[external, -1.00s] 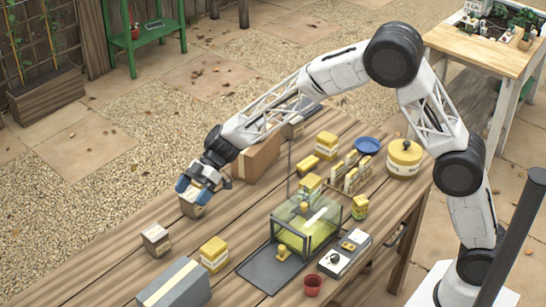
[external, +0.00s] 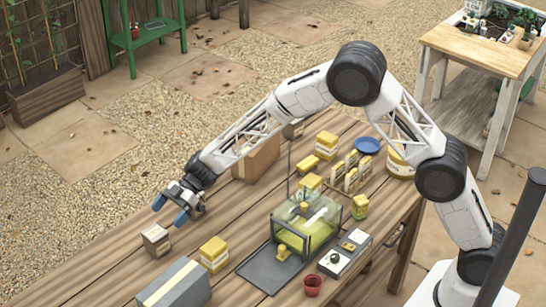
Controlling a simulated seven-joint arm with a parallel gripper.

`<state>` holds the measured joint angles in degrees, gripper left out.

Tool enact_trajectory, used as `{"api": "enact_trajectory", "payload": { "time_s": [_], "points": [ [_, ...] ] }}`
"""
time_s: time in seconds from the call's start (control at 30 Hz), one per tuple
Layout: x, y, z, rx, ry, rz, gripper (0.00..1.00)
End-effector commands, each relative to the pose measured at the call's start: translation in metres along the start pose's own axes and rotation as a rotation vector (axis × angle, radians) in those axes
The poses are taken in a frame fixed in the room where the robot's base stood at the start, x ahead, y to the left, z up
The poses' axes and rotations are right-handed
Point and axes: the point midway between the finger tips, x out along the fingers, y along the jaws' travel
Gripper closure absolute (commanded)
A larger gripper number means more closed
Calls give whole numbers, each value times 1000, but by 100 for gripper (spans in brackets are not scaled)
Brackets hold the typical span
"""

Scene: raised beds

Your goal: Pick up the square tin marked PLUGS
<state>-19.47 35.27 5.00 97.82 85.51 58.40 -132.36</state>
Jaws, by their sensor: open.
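My gripper (external: 170,210) is open, with its blue fingertips spread and nothing seen between them. It hangs over the left part of the wooden table, up and to the right of a small brown box with a pale band (external: 155,239). No label reading PLUGS is legible, so I cannot tell which tin it is. Square-looking yellow tins with pale bands include one near the grey box (external: 213,253), one at the back (external: 327,145) and one right of the glass case (external: 360,207). The gripper is apart from all of these.
A long grey box (external: 175,286) lies at the front left. A glass case (external: 306,225) stands mid-table by a dark mat (external: 262,272), a grey device (external: 344,254) and a red pot (external: 312,286). A brown carton (external: 258,160) stands beneath my forearm.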

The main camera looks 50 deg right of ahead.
Motion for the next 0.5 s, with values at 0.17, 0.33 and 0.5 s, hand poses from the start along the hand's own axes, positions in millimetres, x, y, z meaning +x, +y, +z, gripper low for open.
{"api": "enact_trajectory", "payload": {
  "time_s": [0.17,0.33,0.5],
  "points": [
    [10,0,0,0,-1,-2,0],
    [22,-1,0,0,-1,-1,0],
    [26,0,0,0,-1,0,0]
  ]
}}
